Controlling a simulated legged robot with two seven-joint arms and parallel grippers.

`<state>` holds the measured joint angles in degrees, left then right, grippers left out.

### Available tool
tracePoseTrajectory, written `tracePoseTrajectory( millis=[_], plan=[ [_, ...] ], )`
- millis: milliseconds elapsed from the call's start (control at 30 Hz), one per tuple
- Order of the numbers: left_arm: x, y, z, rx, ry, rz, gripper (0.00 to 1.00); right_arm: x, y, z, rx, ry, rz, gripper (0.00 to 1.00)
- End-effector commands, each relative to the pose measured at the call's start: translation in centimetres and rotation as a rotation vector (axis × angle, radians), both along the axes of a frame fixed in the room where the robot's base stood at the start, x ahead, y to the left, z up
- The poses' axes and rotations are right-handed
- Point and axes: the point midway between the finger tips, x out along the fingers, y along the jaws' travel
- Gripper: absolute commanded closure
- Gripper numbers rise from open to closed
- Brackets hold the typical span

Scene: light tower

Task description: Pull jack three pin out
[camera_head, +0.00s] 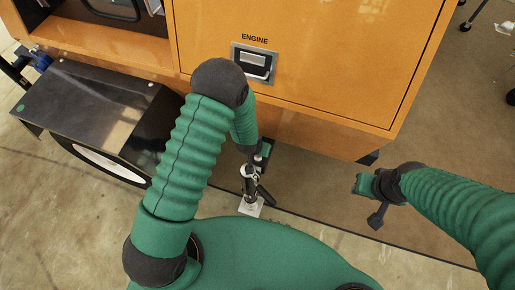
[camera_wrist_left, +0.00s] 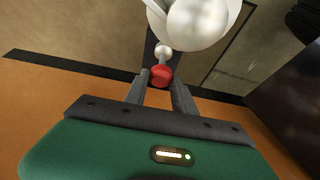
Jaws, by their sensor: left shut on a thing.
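The jack (camera_head: 250,188) stands upright on a pale square foot below the orange cabinet's lower edge in the head view. My left arm reaches down to its upper part, and the left gripper's fingers are hard to make out there. In the left wrist view my left gripper (camera_wrist_left: 161,84) is shut on a red knob (camera_wrist_left: 160,75), which sits between its fingertips. A white metal part of the jack (camera_wrist_left: 200,22) lies just beyond the knob.
The orange cabinet (camera_head: 310,80) with an ENGINE latch (camera_head: 254,62) stands close behind the jack. A black box-shaped housing (camera_head: 85,110) is at the left. The concrete floor (camera_head: 320,205) is clear between the jack and my right gripper.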

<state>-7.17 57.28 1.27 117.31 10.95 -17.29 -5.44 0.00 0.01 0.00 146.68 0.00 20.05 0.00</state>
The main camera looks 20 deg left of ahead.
Motion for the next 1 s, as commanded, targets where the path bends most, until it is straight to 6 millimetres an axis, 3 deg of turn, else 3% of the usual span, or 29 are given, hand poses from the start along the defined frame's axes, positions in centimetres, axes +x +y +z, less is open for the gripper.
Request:
tracePoseTrajectory(
  millis=[33,267,300,467,767,867,1000],
  plan=[
    [0.0,0.0,1.0,0.0,-0.002,0.0,1.0,0.0,0.0,0.9,0.0,-0.001,0.0,0.64],
    [0.1,0.0,0.7,0.0,-0.005,0.0,1.0,0.0,0.0,0.5,0.0,0.0,0.0,0.64],
    [0.1,0.0,0.7,0.0,-0.006,0.0,0.67,0.0,0.0,0.5,0.0,0.0,0.0,0.64],
    [0.1,0.0,0.7,0.0,-0.004,0.0,0.47,0.0,0.0,0.5,0.0,0.0,0.0,0.64],
    [0.0,0.0,0.8,0.0,-0.002,0.0,0.47,0.0,0.0,0.6,0.0,0.0,0.0,0.64],
    [-0.3,0.0,1.8,0.0,-0.002,0.0,0.47,0.0,0.0,1.1,0.0,0.0,0.0,0.64],
    [-1.5,0.0,5.1,0.0,-0.004,0.0,0.47,0.0,0.0,2.4,0.0,0.0,0.0,0.64]
  ],
)
